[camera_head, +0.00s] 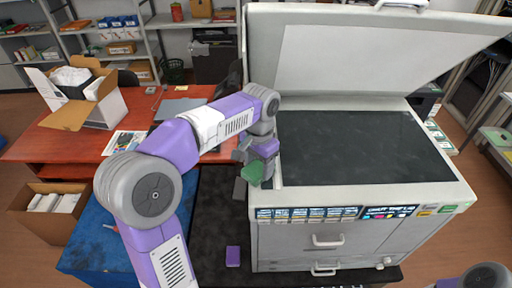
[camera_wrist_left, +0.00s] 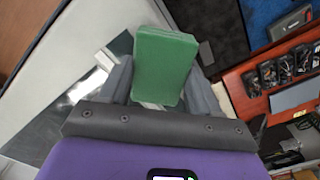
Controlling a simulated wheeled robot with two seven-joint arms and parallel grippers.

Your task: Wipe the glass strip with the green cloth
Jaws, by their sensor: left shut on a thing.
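The green cloth (camera_head: 252,172) is a folded block held in my left gripper (camera_head: 257,163), at the left edge of the open copier (camera_head: 330,235). In the left wrist view the cloth (camera_wrist_left: 165,62) sits between the two grey fingers of my left gripper (camera_wrist_left: 160,85), which are shut on it. The large dark glass (camera_head: 355,145) lies right of the gripper. The narrow glass strip is hard to make out; a slim band (camera_head: 278,168) runs along the glass's left side, partly hidden by the gripper. I cannot tell whether the cloth touches it.
The copier lid (camera_head: 370,55) stands raised behind the glass. A red desk (camera_head: 60,145) with an open carton (camera_head: 115,105) is at the left. A blue-topped surface (camera_head: 90,240) and a dark mat (camera_head: 215,220) with a purple block (camera_head: 233,256) lie in front.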

